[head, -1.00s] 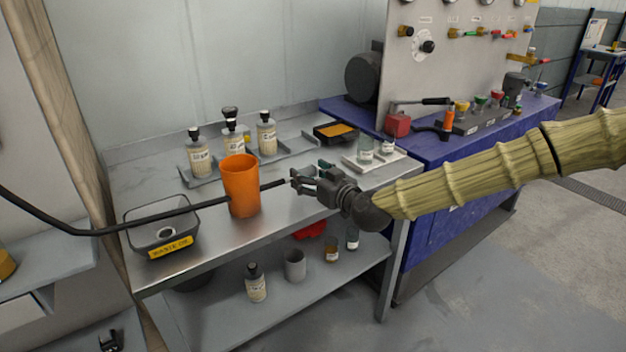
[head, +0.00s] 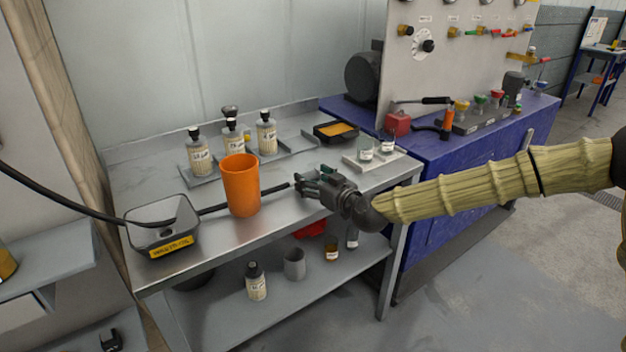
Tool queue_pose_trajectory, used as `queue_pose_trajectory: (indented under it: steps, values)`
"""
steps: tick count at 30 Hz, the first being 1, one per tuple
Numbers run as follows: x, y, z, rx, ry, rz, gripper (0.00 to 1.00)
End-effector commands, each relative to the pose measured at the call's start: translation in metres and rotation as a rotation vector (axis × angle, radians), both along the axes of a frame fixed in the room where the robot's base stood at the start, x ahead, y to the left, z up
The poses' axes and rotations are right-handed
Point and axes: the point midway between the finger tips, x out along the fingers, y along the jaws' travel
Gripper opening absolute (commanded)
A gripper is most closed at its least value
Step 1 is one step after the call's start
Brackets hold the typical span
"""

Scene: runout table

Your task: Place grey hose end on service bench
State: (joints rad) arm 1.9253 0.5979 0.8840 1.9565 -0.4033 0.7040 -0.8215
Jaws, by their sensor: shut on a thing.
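My gripper (head: 303,185) is shut on the end of a dark grey hose (head: 268,190), low at the right part of the steel bench top (head: 290,225). The hose runs left from my gripper, passes behind an orange cup (head: 241,186), crosses the waste oil tray (head: 163,241) and leaves at the left edge. The held tip is hidden by my fingers. I cannot tell whether the hose end touches the bench top.
Several labelled bottles (head: 198,155) stand in a grey rack behind the cup. A pale tray (head: 374,161) with small jars is behind my gripper. A black tray (head: 336,132) lies farther back. The blue bench (head: 440,165) adjoins at right. Bare steel lies in front.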

Motion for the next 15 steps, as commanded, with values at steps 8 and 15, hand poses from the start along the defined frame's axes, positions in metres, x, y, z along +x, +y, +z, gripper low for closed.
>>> queue_pose_trajectory:
  steps: [8,15]
  values:
    - [-0.0001,0.0003,-0.0035,0.001,-0.001,0.0,0.36]
    - [-0.0002,0.0001,-0.0028,0.001,0.001,0.0,0.89]
